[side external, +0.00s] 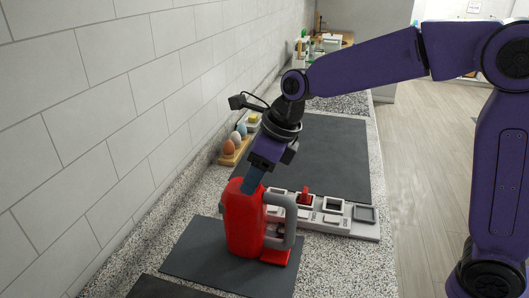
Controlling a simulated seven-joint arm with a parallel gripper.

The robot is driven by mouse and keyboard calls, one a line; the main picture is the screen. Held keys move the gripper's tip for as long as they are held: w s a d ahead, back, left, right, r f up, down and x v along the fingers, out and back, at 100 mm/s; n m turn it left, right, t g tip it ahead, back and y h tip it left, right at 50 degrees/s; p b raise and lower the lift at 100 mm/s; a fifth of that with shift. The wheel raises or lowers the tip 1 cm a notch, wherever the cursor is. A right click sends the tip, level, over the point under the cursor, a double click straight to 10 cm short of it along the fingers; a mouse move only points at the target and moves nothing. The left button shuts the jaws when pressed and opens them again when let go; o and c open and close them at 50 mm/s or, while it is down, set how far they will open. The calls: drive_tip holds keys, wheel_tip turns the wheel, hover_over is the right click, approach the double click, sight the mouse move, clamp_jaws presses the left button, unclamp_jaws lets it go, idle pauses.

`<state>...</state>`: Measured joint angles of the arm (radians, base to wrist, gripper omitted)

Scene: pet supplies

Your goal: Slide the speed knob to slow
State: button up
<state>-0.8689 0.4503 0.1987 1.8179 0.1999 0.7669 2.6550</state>
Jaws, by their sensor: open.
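A red appliance with a grey loop handle (243,222) stands upright on a dark mat (190,262) in the front of the side external view. Its handle (290,222) is on its right side, and a red foot (274,257) shows at its base. My gripper (251,184) points down at the top of the appliance, with its dark fingertips at or just above the top edge. I cannot tell whether they touch it. My gripper is open. The speed knob cannot be made out; the gripper may be covering it.
Behind the appliance is a light grey panel (366,228) with several square wells and a red upright piece (305,197). A wooden holder with egg-shaped items (236,150) stands by the tiled wall. A larger dark mat (335,150) lies clear behind.

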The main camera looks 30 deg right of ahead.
drive_tip(key=v, duration=1.7)
drive_tip(key=s+d+f+m+g+h, duration=0.1)
drive_tip(key=s+d+f+m, duration=0.8)
drive_tip(key=m, duration=0.7)
drive_tip(key=s+d+f+m+g+h, duration=0.1)
drive_tip(key=s+d+f+m+g, duration=0.1)
drive_tip(key=s+d+f+m, duration=0.8)
drive_tip(key=s+f+m, duration=0.2)
drive_tip(key=s+m, duration=0.2)
drive_tip(key=m, duration=0.2)
drive_tip(key=shift+s+d+h, duration=0.2)
drive_tip(key=shift+s+h, duration=0.2)
